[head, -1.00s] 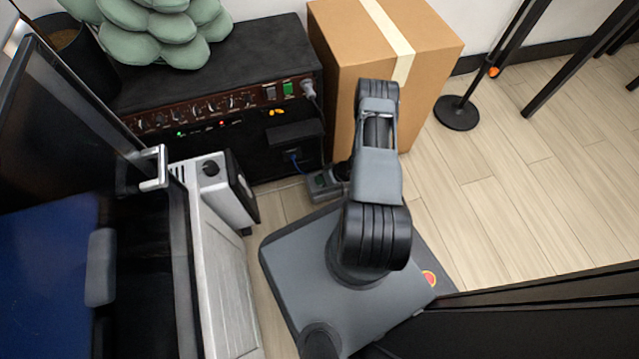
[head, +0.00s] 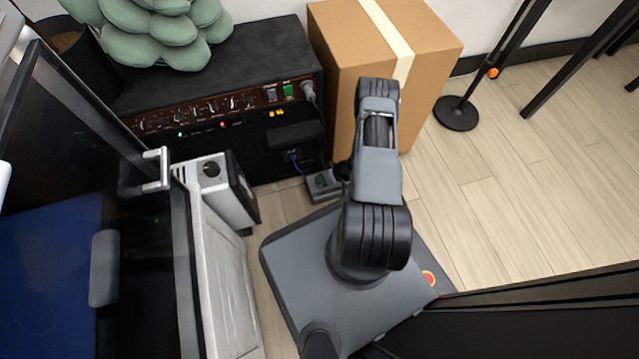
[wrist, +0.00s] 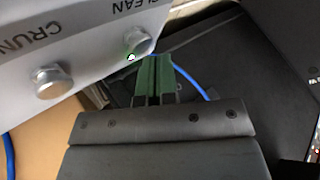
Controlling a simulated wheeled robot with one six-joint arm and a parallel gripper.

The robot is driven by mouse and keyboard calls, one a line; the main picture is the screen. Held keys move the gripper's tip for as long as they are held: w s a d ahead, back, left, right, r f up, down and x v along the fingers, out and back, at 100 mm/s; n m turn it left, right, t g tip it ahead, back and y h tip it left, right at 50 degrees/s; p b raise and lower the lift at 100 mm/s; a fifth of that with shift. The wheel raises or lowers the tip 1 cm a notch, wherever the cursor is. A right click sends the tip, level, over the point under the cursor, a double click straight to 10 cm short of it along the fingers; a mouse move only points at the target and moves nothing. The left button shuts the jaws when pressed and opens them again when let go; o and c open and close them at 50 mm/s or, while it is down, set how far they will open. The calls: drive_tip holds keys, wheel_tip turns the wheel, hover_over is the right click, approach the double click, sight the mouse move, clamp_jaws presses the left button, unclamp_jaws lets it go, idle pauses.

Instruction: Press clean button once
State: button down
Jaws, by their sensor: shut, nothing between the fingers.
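In the wrist view a white box carries two round silver buttons. The other button (wrist: 50,82) is beside a label reading CRUN, cut off by the frame. My gripper (wrist: 154,62) has its green fingers shut and empty. The fingertips are close to the clean button, at its lower right; I cannot tell whether they touch it.
A black amplifier (head: 220,80) with knobs stands at the back, beside a cardboard box (head: 345,60). A dark glass pane (head: 60,130) with a metal handle is at the left. A blue cable (wrist: 190,78) runs behind my fingers.

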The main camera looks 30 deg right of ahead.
drive_tip(key=shift+r+p, duration=2.2)
drive_tip(key=shift+r, duration=0.8)
